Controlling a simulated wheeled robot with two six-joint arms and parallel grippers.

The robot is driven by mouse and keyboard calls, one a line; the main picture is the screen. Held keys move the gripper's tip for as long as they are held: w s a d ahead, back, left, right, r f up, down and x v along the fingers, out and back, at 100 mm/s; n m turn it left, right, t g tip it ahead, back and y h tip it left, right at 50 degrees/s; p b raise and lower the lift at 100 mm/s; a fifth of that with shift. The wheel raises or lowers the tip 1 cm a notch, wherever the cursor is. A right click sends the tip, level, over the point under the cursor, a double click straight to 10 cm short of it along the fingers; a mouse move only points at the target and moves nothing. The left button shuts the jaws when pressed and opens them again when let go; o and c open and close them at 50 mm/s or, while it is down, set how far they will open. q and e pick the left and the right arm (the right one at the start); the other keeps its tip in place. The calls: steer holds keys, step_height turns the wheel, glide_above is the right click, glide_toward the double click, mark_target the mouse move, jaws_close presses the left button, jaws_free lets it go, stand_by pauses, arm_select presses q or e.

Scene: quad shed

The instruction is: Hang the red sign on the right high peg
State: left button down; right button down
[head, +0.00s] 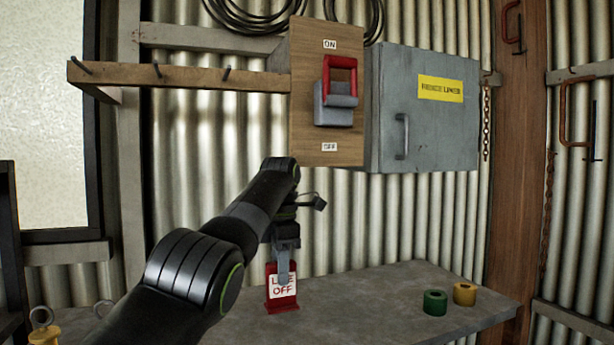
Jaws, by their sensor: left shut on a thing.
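The red sign (283,300) has a white panel with red lettering that ends in "OFF". It is upright at the left part of the grey bench. My left gripper (286,274) is shut on the top of the sign, and a finger covers part of the lettering. I cannot tell whether the sign's lower edge touches the bench. A wooden rail (180,77) on the wall, up and to the left, carries several pegs. The right high peg (226,73) is bare and sits near the wooden switch board. My right gripper is not in view.
The switch board (310,110) with a red-handled lever (340,80) and a grey cabinet (430,110) stand above the bench (380,300). A green roll (435,302) and a yellow roll (465,293) sit at the bench's right. The bench middle is clear.

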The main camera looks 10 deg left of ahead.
mark_target(282, 305)
arm_select(q)
step_height(282, 305, down, 6)
steer(key=b, duration=0.5)
steer(key=shift+w, duration=0.1)
step_height(282, 305, up, 7)
steer(key=p, duration=0.6)
steer(key=shift+f, duration=0.2)
steer(key=shift+f, duration=0.1)
step_height(282, 305, down, 5)
steer(key=b, duration=0.5)
steer(key=shift+f, duration=0.15)
step_height(282, 305, down, 4)
steer(key=b, duration=0.3)
steer(key=shift+r+b, duration=0.25)
steer(key=shift+b, duration=0.15)
steer(key=shift+f+b, duration=0.35)
steer(key=shift+f, duration=0.1)
steer(key=shift+r, duration=0.1)
